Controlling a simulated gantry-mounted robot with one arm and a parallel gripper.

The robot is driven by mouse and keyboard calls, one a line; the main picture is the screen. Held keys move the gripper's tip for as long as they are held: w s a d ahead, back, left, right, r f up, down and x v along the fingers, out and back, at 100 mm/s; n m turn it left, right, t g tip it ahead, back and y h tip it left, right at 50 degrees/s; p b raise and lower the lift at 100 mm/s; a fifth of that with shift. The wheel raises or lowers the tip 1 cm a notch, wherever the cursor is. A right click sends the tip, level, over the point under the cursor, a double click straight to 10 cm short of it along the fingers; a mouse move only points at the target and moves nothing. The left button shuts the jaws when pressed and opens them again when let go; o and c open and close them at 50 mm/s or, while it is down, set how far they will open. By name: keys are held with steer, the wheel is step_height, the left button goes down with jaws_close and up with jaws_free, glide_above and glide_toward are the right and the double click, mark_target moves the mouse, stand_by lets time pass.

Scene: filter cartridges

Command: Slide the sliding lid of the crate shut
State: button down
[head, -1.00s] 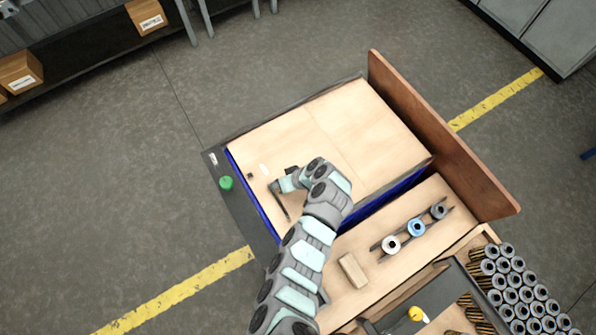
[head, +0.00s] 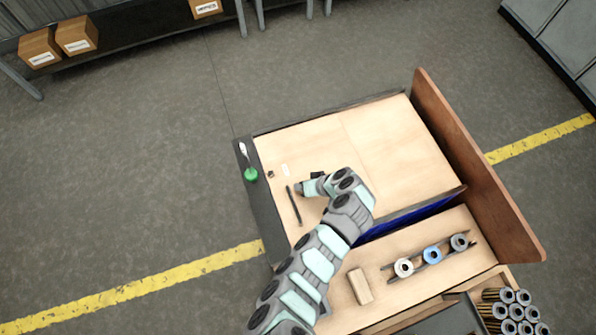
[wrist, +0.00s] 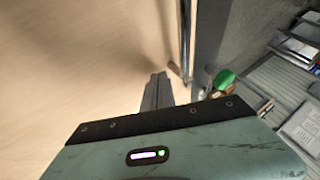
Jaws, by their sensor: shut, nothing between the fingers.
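The crate's pale wooden sliding lid (head: 312,150) lies flat over the crate. A dark bar-shaped handle (head: 294,206) stands near its left edge. Blue crate wall (head: 412,216) shows along the front right side; no blue shows at the lid's left edge. My gripper (head: 301,189) is shut and empty, low over the lid, just right of the handle's far end. In the wrist view, its closed fingers (wrist: 157,92) are close beside the handle (wrist: 185,40); I cannot tell whether they touch. My arm hides part of the lid's front edge.
A dark strip (head: 268,218) with a green-handled tool (head: 251,175) lies left of the lid. A brown board (head: 475,165) stands upright at the right. In front are a wooden block (head: 360,286), a rack with cartridges (head: 432,254) and a bin of several cartridges (head: 515,312).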

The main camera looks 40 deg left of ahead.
steer(key=w+d+r, duration=0.2)
steer(key=d, duration=0.1)
steer(key=shift+w+d+r, duration=0.15)
steer(key=shift+w, duration=0.2)
steer(key=v, duration=0.7)
steer(key=shift+s+p, duration=0.3)
